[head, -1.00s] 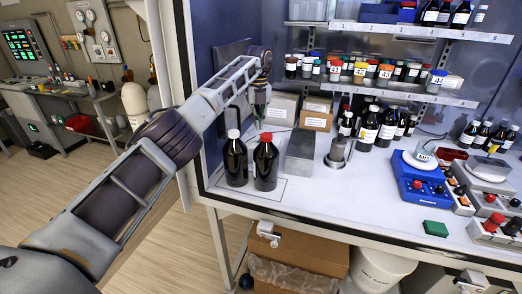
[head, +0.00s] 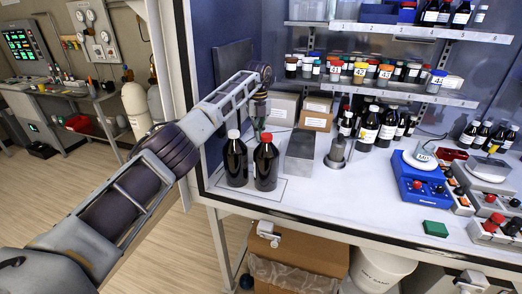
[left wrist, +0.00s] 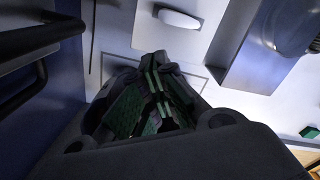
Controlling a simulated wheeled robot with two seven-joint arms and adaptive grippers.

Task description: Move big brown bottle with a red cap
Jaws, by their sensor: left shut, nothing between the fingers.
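The big brown bottle with a red cap (head: 266,163) stands upright on the white worktop near its front left corner. A similar dark bottle with a white cap (head: 236,160) stands close to its left. My left gripper (head: 257,127) points down just behind and above the two bottles. Its fingertips are partly hidden there in the head view. In the left wrist view its green-padded fingers (left wrist: 155,62) are together with nothing between them. I cannot make out the red-capped bottle in that view. My right gripper is not in view.
A grey block (head: 299,152) stands just right of the bottles, with a metal cylinder (head: 337,152) beyond it. Cardboard boxes (head: 316,117) stand behind. Shelves of bottles hang at the back. The blue cabinet wall is close on the left.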

